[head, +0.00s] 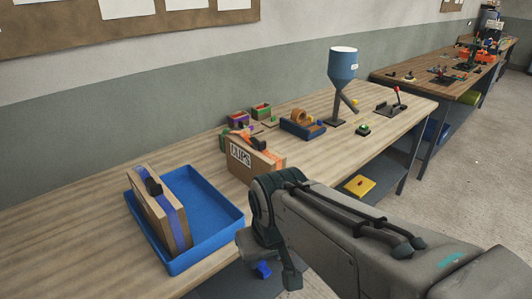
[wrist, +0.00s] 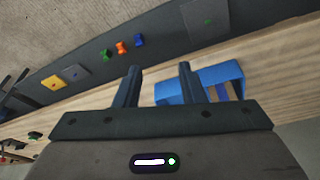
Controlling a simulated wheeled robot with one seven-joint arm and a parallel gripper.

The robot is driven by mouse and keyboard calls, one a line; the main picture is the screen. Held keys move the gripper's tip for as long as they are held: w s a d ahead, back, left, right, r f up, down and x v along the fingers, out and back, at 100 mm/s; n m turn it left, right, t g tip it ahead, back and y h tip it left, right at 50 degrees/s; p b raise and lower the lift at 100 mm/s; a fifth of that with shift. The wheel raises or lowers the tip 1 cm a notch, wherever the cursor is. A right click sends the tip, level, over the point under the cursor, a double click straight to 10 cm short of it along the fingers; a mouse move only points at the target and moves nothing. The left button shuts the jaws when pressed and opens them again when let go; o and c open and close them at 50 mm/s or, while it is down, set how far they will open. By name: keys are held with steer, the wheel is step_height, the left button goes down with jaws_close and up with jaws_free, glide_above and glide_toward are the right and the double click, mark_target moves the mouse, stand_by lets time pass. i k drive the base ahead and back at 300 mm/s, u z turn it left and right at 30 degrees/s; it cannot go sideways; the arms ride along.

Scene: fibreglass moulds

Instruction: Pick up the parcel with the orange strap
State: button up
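The parcel with the orange strap (head: 244,163) is a brown box marked "CLIPS" with a dark handle on top. It stands upright on the wooden bench in the head view, right of the blue tray. My arm hides part of its lower right. I cannot make it out in the wrist view. In the wrist view my gripper (wrist: 159,67) is open, with its two dark fingers apart and nothing between them. In the head view my wrist is at the bench's front edge, in front of the parcel; the fingers cannot be made out there.
A blue tray (head: 206,240) holds a brown parcel with a blue strap (head: 170,224); the tray also shows in the wrist view (wrist: 170,92). Small bins (head: 261,110), a tape holder (head: 301,129) and a blue hopper (head: 343,64) stand behind the orange-strapped parcel. A lower shelf holds small items.

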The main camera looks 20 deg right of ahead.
mark_target(244, 161)
steer(key=z, duration=0.35)
steer(key=i, duration=0.5)
steer(key=z, duration=1.8)
steer(key=i, duration=1.05)
steer(key=u, duration=2.8)
